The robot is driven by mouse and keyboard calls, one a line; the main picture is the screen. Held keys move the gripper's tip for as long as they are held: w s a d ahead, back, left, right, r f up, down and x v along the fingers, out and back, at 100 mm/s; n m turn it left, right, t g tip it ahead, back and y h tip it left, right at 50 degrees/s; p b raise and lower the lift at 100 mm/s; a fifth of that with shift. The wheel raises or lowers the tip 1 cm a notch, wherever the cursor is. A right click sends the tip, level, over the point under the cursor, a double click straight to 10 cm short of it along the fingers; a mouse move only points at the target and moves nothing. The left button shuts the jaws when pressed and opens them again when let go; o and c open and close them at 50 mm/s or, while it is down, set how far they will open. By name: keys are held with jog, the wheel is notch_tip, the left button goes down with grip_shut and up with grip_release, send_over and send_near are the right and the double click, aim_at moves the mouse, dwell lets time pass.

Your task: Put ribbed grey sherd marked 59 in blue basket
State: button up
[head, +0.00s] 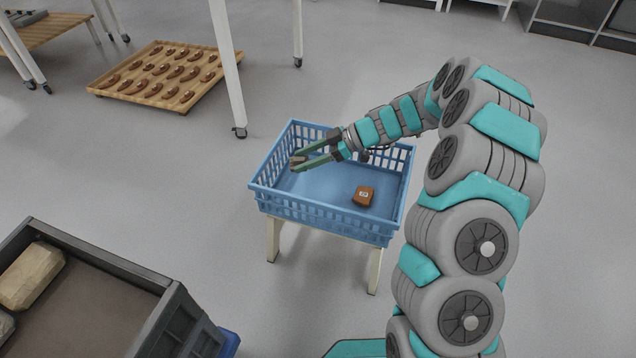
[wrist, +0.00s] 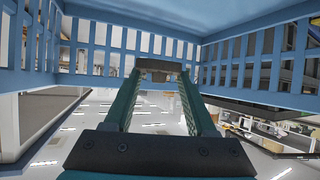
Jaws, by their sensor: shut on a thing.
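The blue basket (head: 318,216) stands on a small pale-legged stand in the middle of the head view. My gripper (head: 299,163) reaches into the basket's opening from the right, its fingertips near the left wall. It is shut on a small grey-brown sherd (wrist: 160,65), seen between the fingertips in the wrist view. Most of this sherd is hidden by the fingers, and I cannot make out ribs or a number on it. The basket's slatted walls (wrist: 140,38) fill the upper part of the wrist view.
An orange-brown sherd (head: 364,195) with a white label lies on the basket floor at the right. A dark grey bin (head: 110,262) with pale pieces stands at the lower left. A wooden tray (head: 110,92) of brown pieces lies on the floor at the upper left. White table legs (head: 228,70) stand behind the basket.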

aim_at(306, 184)
jog(key=shift+f, duration=3.6)
jog(key=shift+f, duration=0.1)
jog(key=o, duration=1.3)
jog(key=shift+b, duration=0.3)
jog(key=shift+o, duration=0.2)
